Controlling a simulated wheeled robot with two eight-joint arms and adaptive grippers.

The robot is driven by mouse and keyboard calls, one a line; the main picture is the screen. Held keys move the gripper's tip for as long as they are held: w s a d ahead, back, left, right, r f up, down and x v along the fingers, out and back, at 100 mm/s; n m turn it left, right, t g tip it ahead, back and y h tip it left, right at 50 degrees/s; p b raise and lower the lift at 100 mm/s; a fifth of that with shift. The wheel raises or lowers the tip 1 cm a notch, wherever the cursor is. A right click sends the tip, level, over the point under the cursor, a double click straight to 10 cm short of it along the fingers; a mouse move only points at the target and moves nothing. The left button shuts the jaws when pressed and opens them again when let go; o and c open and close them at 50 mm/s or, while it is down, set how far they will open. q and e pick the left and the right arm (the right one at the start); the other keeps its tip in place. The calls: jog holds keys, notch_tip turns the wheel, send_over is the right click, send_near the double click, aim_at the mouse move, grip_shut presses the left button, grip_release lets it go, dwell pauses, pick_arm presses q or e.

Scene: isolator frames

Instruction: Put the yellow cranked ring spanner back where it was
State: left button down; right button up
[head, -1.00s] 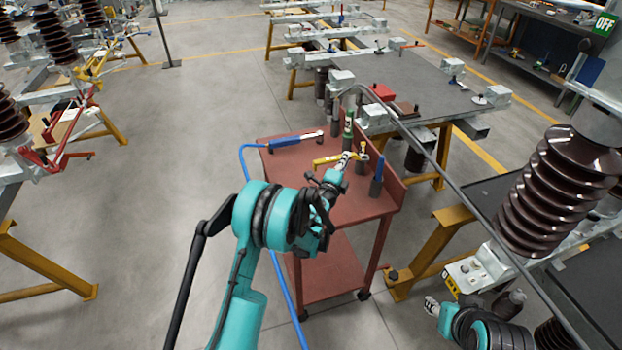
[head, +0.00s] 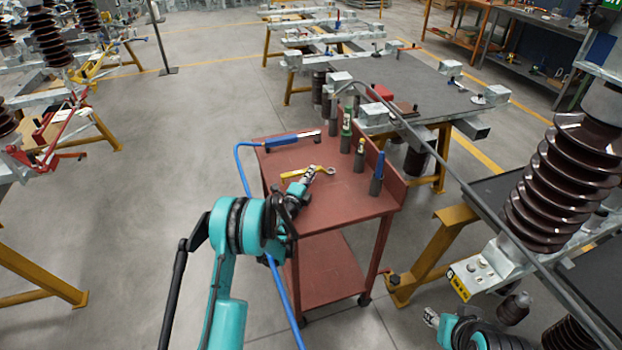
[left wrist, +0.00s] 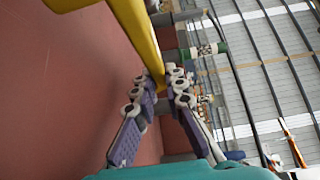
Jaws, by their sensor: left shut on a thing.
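The yellow cranked ring spanner (head: 293,175) is over the red trolley's top (head: 335,205), near its left side. Its ring end points right. My left gripper (head: 309,173) is shut on it. The left wrist view shows the yellow shank (left wrist: 137,25) running down to the fingertips (left wrist: 165,88), close beside the red surface. I cannot tell whether the spanner touches the trolley top. My right gripper (head: 431,316) is small at the lower right, away from the trolley; its jaws are unclear.
A blue tool (head: 290,139) with a blue hose lies at the trolley's back left. The front of the top is clear. A brown insulator (head: 550,190) stands at right.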

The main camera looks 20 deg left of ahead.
pick_arm(q)
jog(key=shift+f, duration=0.1)
jog(key=shift+f, duration=0.15)
jog(key=shift+s+f, duration=0.1)
jog(key=shift+f, duration=0.1)
jog(key=shift+s+d+f, duration=0.1)
jog(key=c, duration=1.6)
grip_release()
jog(key=shift+d, duration=0.1)
